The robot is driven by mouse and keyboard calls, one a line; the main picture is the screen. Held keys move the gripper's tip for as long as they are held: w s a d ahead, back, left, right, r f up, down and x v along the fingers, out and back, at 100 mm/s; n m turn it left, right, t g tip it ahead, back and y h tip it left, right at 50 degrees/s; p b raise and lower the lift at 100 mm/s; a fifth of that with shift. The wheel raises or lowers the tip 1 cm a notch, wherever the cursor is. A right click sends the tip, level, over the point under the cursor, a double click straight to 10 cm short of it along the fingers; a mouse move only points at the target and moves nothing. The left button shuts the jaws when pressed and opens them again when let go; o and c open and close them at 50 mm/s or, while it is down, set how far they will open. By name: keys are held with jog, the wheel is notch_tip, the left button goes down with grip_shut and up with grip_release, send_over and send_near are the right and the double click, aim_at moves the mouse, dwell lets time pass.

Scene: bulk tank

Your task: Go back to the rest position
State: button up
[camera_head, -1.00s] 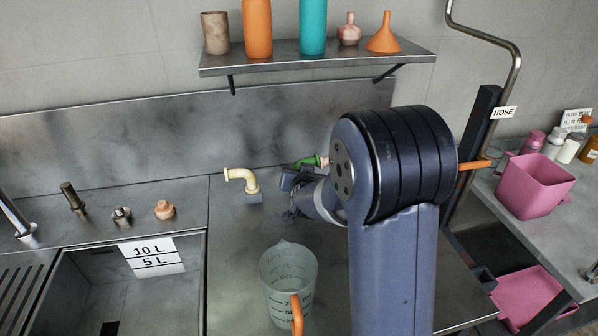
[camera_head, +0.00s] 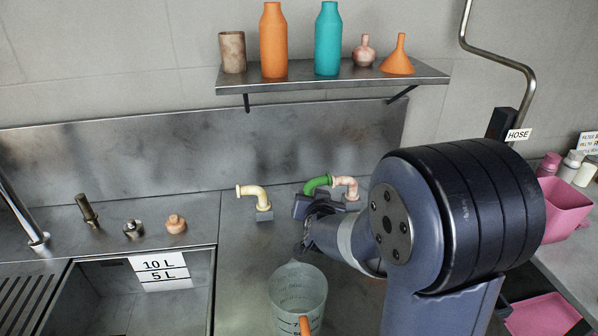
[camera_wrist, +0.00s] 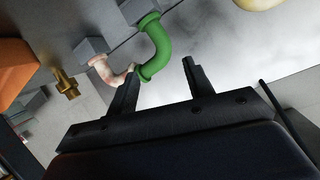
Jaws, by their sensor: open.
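My gripper (camera_wrist: 160,92) is open in the wrist view, with its two dark fingers spread and nothing held between them. A green bent pipe (camera_wrist: 156,45) appears just beyond the fingertips, and a pinkish bent pipe (camera_wrist: 108,72) appears by the left finger; I cannot tell whether either touches. In the head view the green pipe (camera_head: 317,185) and the pinkish pipe (camera_head: 346,186) stand on the counter behind my gripper (camera_head: 312,208). My arm hides part of the counter on the right. No marked rest position shows.
A clear measuring jug (camera_head: 297,292) with an orange handle stands in front of my gripper. A cream bent pipe (camera_head: 254,196) is to the left. The sink (camera_head: 110,306) is at lower left. A shelf (camera_head: 335,80) with bottles is on the wall. A pink bin (camera_head: 566,208) is at right.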

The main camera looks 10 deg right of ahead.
aim_at(310, 188)
jog(key=x, duration=1)
jog(key=shift+w+f+p, duration=0.1)
jog(key=shift+w+p, duration=0.15)
jog(key=shift+p, duration=0.05)
jog(key=shift+w, duration=0.1)
jog(key=shift+r, duration=0.25)
